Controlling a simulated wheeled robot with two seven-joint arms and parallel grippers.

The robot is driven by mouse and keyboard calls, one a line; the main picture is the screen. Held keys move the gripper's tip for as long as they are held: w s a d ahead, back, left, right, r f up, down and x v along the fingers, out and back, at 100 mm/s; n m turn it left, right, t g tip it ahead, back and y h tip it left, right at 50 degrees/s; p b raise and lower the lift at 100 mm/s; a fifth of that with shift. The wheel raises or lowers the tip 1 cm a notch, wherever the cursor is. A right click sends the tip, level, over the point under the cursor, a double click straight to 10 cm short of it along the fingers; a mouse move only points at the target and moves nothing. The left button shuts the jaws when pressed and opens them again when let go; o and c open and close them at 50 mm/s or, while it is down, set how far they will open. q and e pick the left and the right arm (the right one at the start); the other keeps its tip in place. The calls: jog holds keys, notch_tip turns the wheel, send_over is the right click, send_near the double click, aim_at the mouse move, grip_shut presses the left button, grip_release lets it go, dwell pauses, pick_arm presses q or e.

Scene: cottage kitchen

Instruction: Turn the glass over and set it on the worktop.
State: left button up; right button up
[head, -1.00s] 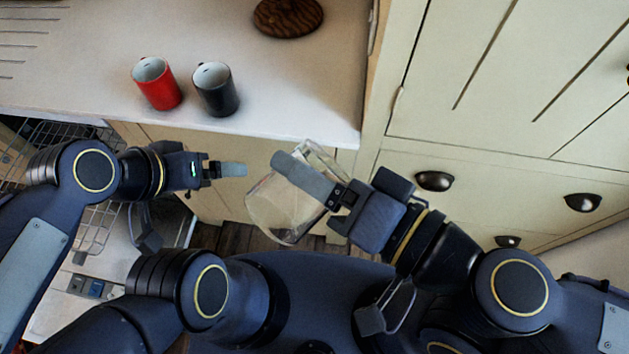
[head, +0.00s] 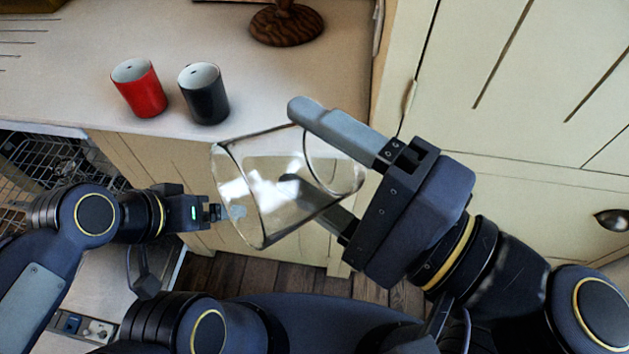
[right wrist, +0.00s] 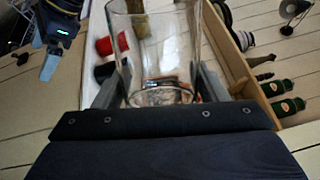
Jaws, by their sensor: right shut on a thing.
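The clear glass (head: 262,190) is in my right gripper (head: 293,147), which is shut on it with one finger on each side. The glass lies tilted on its side in the air in front of the worktop (head: 60,85), its wider end pointing left and away from the gripper. It looks empty.
A red mug (head: 140,90) and a dark mug (head: 205,95) stand on the worktop near its front edge. A wooden stand (head: 287,25) is behind them. Free worktop lies right of the dark mug. A tall cream cupboard (head: 530,110) borders the right. Wire racks (head: 50,160) are at left.

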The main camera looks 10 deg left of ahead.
jog(key=shift+r, duration=0.15)
jog(key=m+b, duration=0.2)
jog(key=b, duration=0.1)
jog(key=m+t+b, duration=0.1)
jog(key=m+b, duration=0.1)
jog(key=b, duration=0.1)
jog(key=f+m+t+b, duration=0.1)
jog(key=m+b, duration=0.1)
jog(key=b, duration=0.1)
jog(key=shift+m+y+b, duration=0.4)
jog(key=shift+r+m+b, duration=0.2)
jog(key=shift+m+b, duration=0.1)
jog(key=shift+m, duration=0.1)
jog(key=shift+r, duration=0.3)
jog(key=m+t+b, duration=0.1)
jog(key=m+b, duration=0.1)
jog(key=b, duration=0.1)
jog(key=m+t+h+b, duration=0.1)
jog(key=m+b, duration=0.2)
jog(key=m+t+b, duration=0.1)
jog(key=m+b, duration=0.2)
jog(key=shift+f, duration=0.35)
jog(key=shift+r+m+h, duration=0.2)
jog(key=shift+m+h, duration=0.1)
jog(key=shift+m, duration=0.1)
jog(key=shift+s+r+t, duration=0.2)
jog(key=shift+r+t, duration=0.1)
